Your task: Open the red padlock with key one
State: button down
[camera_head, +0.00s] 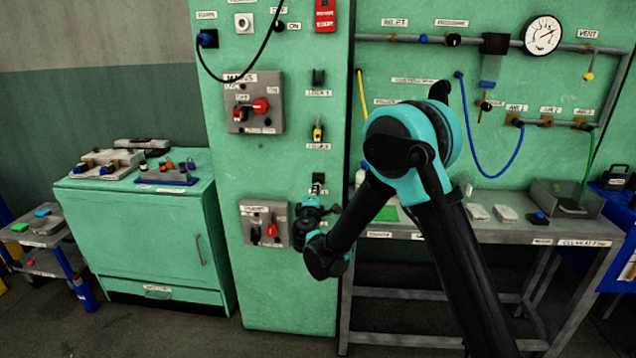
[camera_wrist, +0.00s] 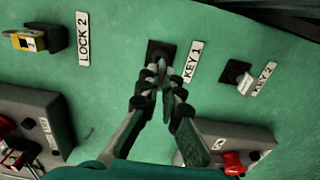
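Key one (camera_wrist: 153,67) shows as a small light metal piece at its dark holder on the green panel, beside the KEY 1 label. My gripper (camera_wrist: 160,82) is at that holder, its fingertips close together and apparently closed on the key; they hide most of it. In the head view my gripper (camera_head: 312,208) is against the panel below the yellow padlock. What looks like the red padlock (camera_head: 240,114) hangs on the left of the upper grey switch box; its detail is too small to make out. It also seems to show in the wrist view (camera_wrist: 14,157), at the lower left.
Key two (camera_wrist: 245,82) sits in its holder to the right in the wrist view. A yellow padlock (camera_head: 317,131) is at LOCK 2. The lower grey box (camera_head: 250,210) with red handle is close left of my gripper. A workbench (camera_head: 510,232) stands right.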

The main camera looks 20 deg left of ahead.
jog(key=shift+s, duration=0.1)
dwell(0.3)
jog(key=v, duration=0.4)
dwell(0.5)
jog(key=shift+r, duration=0.1)
